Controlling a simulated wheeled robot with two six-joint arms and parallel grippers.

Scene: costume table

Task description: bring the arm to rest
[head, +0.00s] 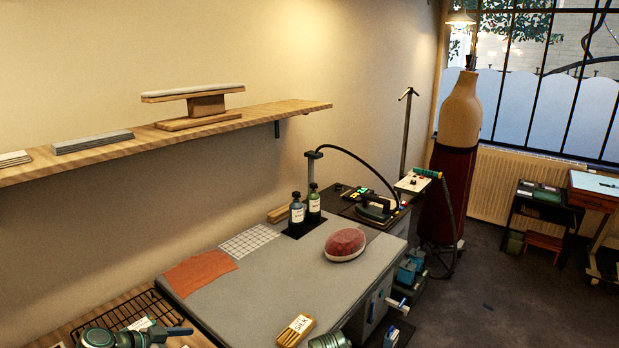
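Rounded grey-teal parts of my own arms show at the bottom edge, at the lower left and at the bottom centre, cut off by the frame. No held object shows. The grey padded work table (260,285) lies in front of me. On it are an orange cloth (199,270), a white gridded sheet (250,239), a red pressing cushion (345,243) and a wooden block with a silk label (296,330).
Two dark bottles stand at the table's back, the nearer one (297,208) on a black mat. An iron (376,210) rests at the far end. A black wire rack (128,312) is at lower left. A wooden shelf (295,108) runs along the wall. A dress form (461,110) stands beyond.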

